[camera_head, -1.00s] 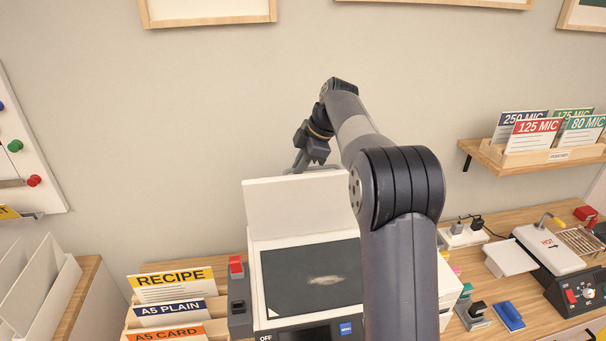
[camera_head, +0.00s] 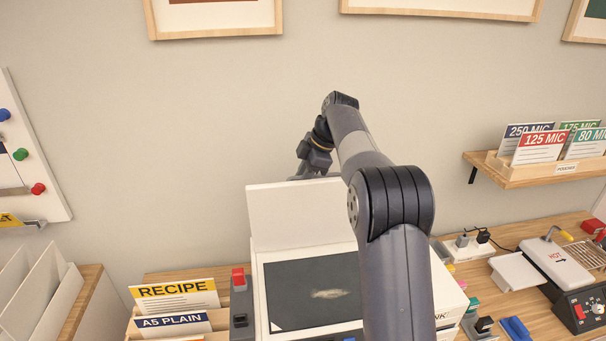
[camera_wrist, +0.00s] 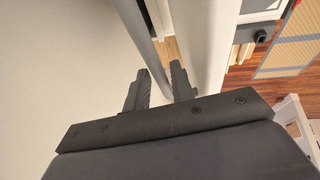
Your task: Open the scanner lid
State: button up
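The scanner (camera_head: 256,300) stands on the bench with its dark glass bed (camera_head: 312,292) uncovered. Its white lid (camera_head: 292,216) stands up at the back, about upright. My gripper (camera_head: 301,176) is at the lid's top edge, partly hidden behind it and the arm. In the wrist view, the fingers (camera_wrist: 160,88) are a narrow gap apart, with the grey bar of the lid handle (camera_wrist: 144,35) running between them. The lid (camera_wrist: 204,40) shows edge-on to the right. My arm covers the scanner's right part.
A card rack (camera_head: 180,338) and a dark device with a red switch (camera_head: 240,290) stand left of the scanner. A laminator (camera_head: 560,262) and small items lie right. A pouch shelf (camera_head: 530,178) hangs on the right wall. The wall behind the lid is bare.

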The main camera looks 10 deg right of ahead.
jog(key=shift+o, duration=0.8)
jog(key=shift+s+r, duration=0.15)
jog(key=shift+r, duration=0.15)
jog(key=shift+d+r, duration=0.1)
jog(key=shift+r, duration=0.15)
jog(key=v, duration=1)
jog(key=x, duration=1)
jog(key=shift+f, duration=0.2)
jog(key=shift+s, duration=0.15)
